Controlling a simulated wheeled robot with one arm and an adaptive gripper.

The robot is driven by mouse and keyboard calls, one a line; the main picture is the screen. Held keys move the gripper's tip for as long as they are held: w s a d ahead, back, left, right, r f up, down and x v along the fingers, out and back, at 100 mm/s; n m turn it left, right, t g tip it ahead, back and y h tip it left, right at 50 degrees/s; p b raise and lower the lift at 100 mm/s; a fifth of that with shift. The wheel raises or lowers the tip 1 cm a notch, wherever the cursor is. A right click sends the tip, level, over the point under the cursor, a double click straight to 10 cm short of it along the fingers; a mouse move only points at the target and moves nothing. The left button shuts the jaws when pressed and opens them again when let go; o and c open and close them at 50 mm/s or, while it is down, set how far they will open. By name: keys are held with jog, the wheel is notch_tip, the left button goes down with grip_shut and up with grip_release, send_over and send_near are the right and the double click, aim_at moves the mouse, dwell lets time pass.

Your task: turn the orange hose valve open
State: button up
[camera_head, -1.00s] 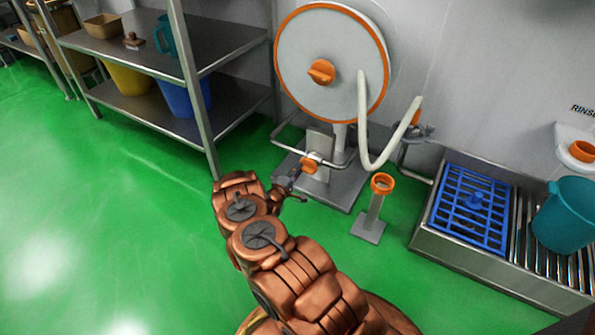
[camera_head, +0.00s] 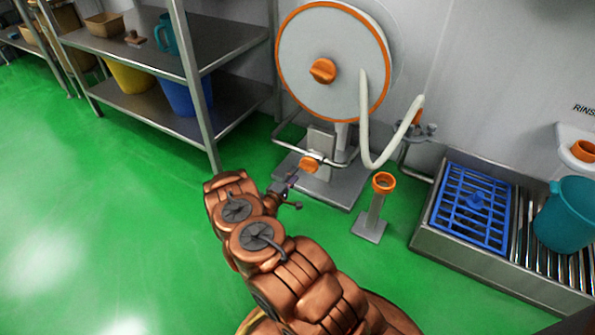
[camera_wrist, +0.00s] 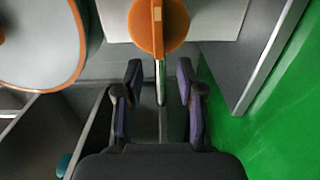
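The orange hose valve (camera_head: 309,164) is a round knob low on the front of the hose reel's stand. In the wrist view the orange valve (camera_wrist: 158,32) is at the top centre, with a pale rectangular mark on it and a thin metal stem below. My gripper (camera_head: 289,184) is just to the lower left of the valve in the head view, apart from it. The valve lies beyond the fingertips.
The hose reel (camera_head: 334,62) with an orange rim and hub stands behind the valve, a white hose (camera_head: 367,135) hanging from it. An orange-topped post (camera_head: 371,215) stands to the right. A steel shelf (camera_head: 146,97) is at the left. Green floor is clear at lower left.

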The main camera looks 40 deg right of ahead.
jog(key=v, duration=0.7)
jog(key=shift+a, duration=0.3)
jog(key=shift+s, duration=0.1)
